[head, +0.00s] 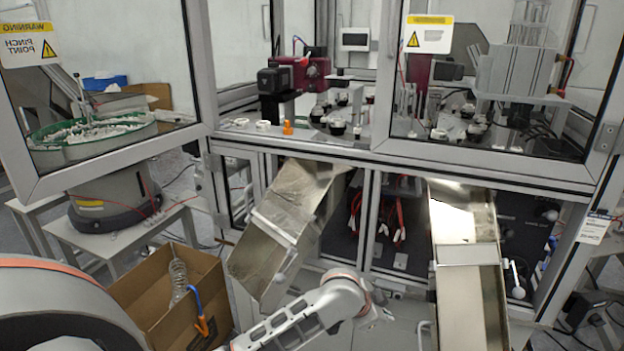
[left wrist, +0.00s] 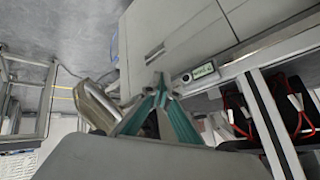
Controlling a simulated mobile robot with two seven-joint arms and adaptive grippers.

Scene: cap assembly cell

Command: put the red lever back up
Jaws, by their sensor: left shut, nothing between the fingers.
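My left gripper (head: 376,298) is low in front of the machine's lower cabinet, between the two metal chutes. In the left wrist view its teal fingers (left wrist: 160,84) meet at the tips, shut and empty. Just beyond the tips, a small panel with a lit green-white label or display (left wrist: 196,74) sits on the grey cabinet. I cannot make out a red lever in either view; it may be hidden behind the gripper or too small to tell. My right gripper is not in view.
A left metal chute (head: 285,205) and a right metal chute (head: 470,300) slope out of the machine. Red cables (head: 400,212) hang inside the lower cabinet. An open cardboard box (head: 150,285) stands at the lower left.

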